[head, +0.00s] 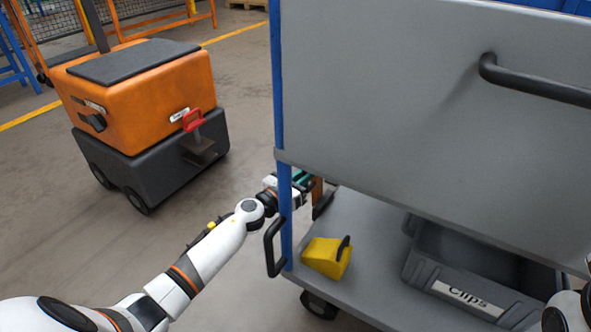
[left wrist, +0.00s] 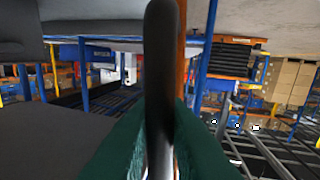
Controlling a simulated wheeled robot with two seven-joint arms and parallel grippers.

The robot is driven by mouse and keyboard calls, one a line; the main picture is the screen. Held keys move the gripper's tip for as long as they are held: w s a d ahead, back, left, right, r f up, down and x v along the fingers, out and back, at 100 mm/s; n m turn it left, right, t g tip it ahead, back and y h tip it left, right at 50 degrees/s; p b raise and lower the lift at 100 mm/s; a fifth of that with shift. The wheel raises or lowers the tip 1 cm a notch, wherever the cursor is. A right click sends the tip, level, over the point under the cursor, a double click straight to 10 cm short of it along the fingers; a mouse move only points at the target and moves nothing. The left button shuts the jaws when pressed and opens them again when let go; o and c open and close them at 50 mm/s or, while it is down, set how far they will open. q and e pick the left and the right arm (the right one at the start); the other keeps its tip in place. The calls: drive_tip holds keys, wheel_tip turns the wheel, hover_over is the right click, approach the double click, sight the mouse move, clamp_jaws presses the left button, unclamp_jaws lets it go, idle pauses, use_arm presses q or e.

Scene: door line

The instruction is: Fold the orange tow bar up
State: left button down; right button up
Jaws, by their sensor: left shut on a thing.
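The orange tow bar (head: 317,189) shows as a short piece beyond the cart's blue corner post, just under the grey panel. A black handle (head: 323,205) is beside it. My left gripper (head: 304,180) reaches past the post to the bar, and the post and panel partly hide it. In the left wrist view the green fingers (left wrist: 160,140) are shut on the black handle (left wrist: 165,60), with a strip of the orange bar (left wrist: 181,45) right behind it. Most of the bar is hidden. My right gripper is out of view.
The grey cart shelf (head: 375,235) holds a yellow wheel chock (head: 326,256) and a dark bin (head: 480,270) labelled Clips. A black handle loop (head: 272,246) sits close to my left forearm. An orange tug (head: 150,100) stands at left, with clear floor between.

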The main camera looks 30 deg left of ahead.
use_arm(q)
drive_tip(key=shift+s+d+m, duration=0.1)
drive_tip(key=shift+d+m, duration=0.5)
drive_tip(key=shift+d, duration=0.15)
drive_tip(key=shift+f, duration=0.1)
drive_tip(key=c, duration=1.5)
unclamp_jaws()
drive_tip(key=shift+d, duration=0.15)
drive_tip(key=shift+o, duration=0.2)
drive_tip(key=p+v, duration=0.2)
drive_tip(key=v, duration=1)
drive_tip(key=shift+s, duration=0.1)
